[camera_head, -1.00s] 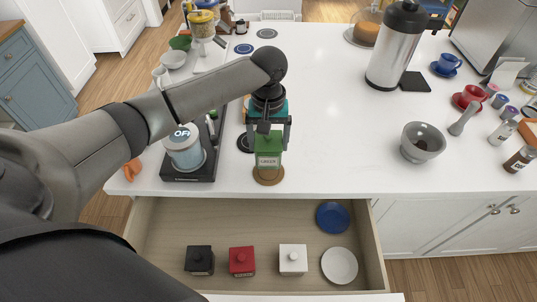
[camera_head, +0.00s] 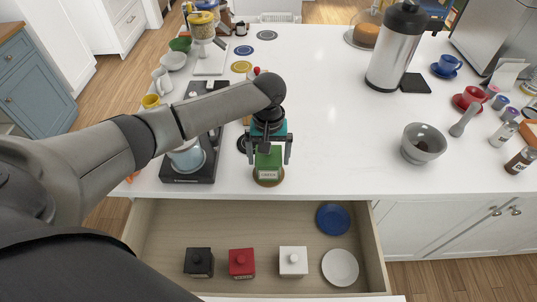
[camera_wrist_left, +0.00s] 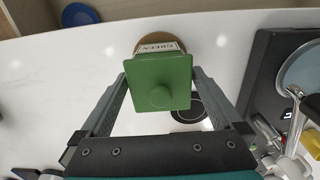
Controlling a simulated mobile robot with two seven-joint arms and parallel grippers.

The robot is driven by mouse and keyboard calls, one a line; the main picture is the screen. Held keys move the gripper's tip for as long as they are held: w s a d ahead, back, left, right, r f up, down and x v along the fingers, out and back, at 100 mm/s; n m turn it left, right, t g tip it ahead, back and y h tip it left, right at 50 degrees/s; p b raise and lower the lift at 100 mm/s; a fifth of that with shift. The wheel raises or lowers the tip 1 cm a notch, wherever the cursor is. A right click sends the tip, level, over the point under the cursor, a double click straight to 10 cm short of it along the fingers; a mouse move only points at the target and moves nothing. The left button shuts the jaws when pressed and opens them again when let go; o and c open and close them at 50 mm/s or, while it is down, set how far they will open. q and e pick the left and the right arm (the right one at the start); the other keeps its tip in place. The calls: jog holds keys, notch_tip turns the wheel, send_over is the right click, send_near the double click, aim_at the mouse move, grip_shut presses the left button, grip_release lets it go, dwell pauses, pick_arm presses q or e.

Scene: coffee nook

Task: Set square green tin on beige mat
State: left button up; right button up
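The square green tin (camera_head: 269,161), with a white label and a round knob on its lid, stands upright on the round tan-beige mat (camera_head: 268,184) near the counter's front edge. In the left wrist view the tin (camera_wrist_left: 160,84) is seen from above, with part of the mat (camera_wrist_left: 152,37) showing beyond it. My left gripper (camera_head: 271,158) is over the tin with one finger on each side. My right gripper is in neither view.
An open drawer (camera_head: 215,225) below holds black, red and white tins and blue and white dishes. A black appliance with a pale blue pot (camera_head: 188,157) stands left of the tin. A dark mat (camera_head: 242,144) lies behind it. A grey bowl (camera_head: 423,143) stands right; the counter between is clear.

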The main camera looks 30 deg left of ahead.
pick_arm(q)
jog(key=shift+r, duration=0.1)
notch_tip(320, 180, up, 12)
jog(key=shift+r+p, duration=0.1)
jog(key=shift+p, duration=0.5)
